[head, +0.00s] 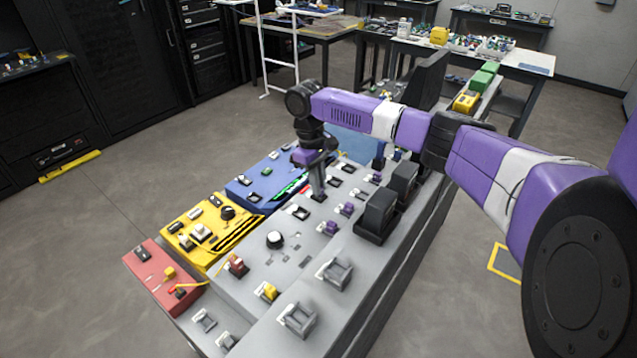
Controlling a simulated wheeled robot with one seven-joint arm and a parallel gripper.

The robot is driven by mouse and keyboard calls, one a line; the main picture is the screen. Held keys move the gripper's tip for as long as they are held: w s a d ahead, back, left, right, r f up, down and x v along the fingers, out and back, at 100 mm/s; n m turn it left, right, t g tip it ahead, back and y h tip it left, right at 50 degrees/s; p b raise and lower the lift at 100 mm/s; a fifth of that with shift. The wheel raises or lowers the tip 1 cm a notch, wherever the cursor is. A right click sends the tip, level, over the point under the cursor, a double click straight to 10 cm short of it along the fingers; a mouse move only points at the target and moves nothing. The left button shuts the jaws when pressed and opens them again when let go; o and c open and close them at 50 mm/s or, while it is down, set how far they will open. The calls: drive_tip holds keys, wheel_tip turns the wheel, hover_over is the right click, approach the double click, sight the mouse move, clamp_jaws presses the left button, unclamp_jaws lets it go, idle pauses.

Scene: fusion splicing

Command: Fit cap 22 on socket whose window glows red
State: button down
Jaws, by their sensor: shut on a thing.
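My gripper (318,189) points down over the grey sloped panel (262,282), near its far end. It is shut on a small piece that looks like a cap, mostly hidden by the fingers. No number can be read on it, and I cannot tell whether it touches the panel. Several sockets sit on the panel, among them a dark square one (301,212) just left of and nearer than my gripper. A reddish fitting (237,264) stands near the panel's left edge. Small red spots also show close to my gripper. I cannot tell which socket window glows red.
Red (150,262), yellow (192,251) and blue (243,194) panels line the left side. A white knob (275,240) stands up mid-panel. Two tall dark blocks (378,214) stand right of my gripper. Grey clamps (299,318) stand at the near end.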

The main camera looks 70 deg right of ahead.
drive_tip(key=shift+f, duration=0.55)
idle(0.4)
drive_tip(key=c, duration=1.3)
unclamp_jaws()
drive_tip(key=shift+c, duration=0.2)
drive_tip(key=shift+r, duration=0.15)
wheel_tip(320, 180, up, 8)
drive_tip(key=w+b, duration=0.1)
drive_tip(key=shift+d+f, duration=0.15)
drive_tip(key=shift+f, duration=0.1)
